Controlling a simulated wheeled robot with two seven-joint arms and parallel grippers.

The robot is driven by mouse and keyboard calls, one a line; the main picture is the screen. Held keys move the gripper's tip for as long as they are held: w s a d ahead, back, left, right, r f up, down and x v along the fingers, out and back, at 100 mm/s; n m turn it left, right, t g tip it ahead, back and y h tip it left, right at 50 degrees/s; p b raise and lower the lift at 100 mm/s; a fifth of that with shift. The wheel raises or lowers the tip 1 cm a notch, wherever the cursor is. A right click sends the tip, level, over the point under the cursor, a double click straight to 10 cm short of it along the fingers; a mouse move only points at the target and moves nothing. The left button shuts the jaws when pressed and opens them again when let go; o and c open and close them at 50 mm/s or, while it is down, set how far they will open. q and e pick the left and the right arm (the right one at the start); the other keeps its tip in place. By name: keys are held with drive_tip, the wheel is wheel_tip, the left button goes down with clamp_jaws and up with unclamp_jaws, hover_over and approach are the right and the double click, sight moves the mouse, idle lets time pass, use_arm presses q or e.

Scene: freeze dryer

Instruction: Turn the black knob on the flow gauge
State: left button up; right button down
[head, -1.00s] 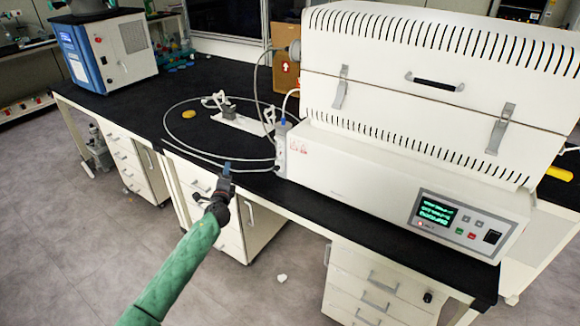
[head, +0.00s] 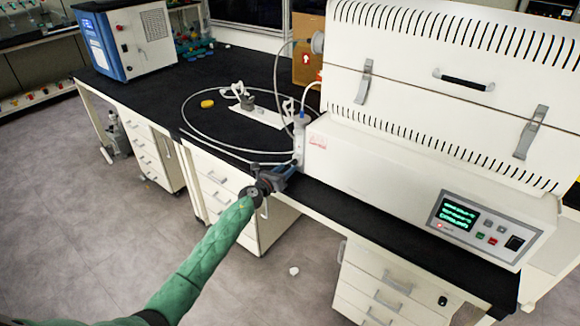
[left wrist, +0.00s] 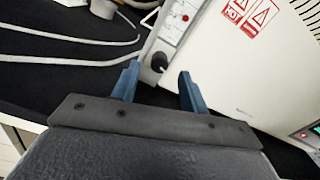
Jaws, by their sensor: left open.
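The flow gauge (left wrist: 172,34) is a narrow pale upright panel at the left end of the white furnace's base, with small red-marked dials. Its black knob (left wrist: 159,62) shows low on the panel in the left wrist view. In the head view the gauge (head: 299,138) stands just beyond my left gripper, and its knob is too small or hidden to make out. My left gripper (head: 285,175) is at the bench's front edge. In the left wrist view its two blue fingers (left wrist: 156,82) are open, with the knob ahead between their tips, apparently not gripped. My right gripper is not in view.
The white furnace (head: 400,165) fills the right of the black bench (head: 150,95), with warning labels (left wrist: 250,14) and a control panel (head: 485,225). Thin tubing (head: 185,118) loops left of the gauge. A clamp stand (head: 250,110) and a yellow item (head: 207,103) lie behind.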

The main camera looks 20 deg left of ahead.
sight(291, 164)
use_arm(q)
drive_tip(key=shift+x, duration=1.6)
clamp_jaws()
